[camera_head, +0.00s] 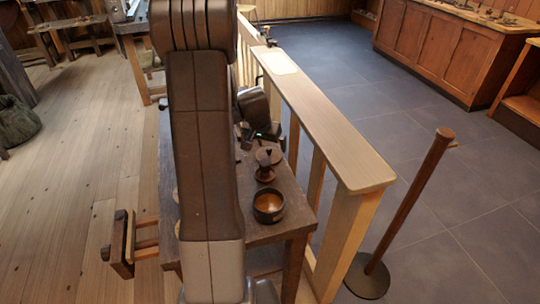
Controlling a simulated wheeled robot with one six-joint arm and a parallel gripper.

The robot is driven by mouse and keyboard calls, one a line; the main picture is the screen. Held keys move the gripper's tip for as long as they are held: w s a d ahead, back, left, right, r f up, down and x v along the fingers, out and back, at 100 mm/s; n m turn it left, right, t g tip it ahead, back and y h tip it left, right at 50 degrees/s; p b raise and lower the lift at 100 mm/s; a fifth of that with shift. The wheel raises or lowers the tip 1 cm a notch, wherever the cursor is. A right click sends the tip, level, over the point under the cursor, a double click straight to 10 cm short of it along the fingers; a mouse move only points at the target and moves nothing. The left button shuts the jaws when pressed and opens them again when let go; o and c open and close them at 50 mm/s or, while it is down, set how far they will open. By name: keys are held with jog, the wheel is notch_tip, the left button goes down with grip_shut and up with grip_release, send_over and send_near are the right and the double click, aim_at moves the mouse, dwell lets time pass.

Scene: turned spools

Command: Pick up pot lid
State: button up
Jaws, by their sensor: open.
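A round brown lid-like piece with a dark knob (268,156) shows on the dark wooden table (270,232), just behind a small dark turned piece (265,174). I cannot tell whether the two touch. A dark round pot (268,206) with an orange-brown inside stands open in front of them, near the table's front right corner. My gripper (260,138) is open, just behind and above the lid-like piece, with nothing seen between its jaws. My arm hides the left part of the table and part of the gripper.
A pale wooden railing (325,120) runs close along the table's right side. Beyond it stands a brown post on a round base (368,276). Open plank floor (75,180) lies further left.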

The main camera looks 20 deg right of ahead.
aim_at(268, 149)
jog(key=shift+x, duration=3)
jog(key=shift+d+r, duration=0.1)
jog(key=shift+c, duration=0.4)
jog(key=c, duration=0.8)
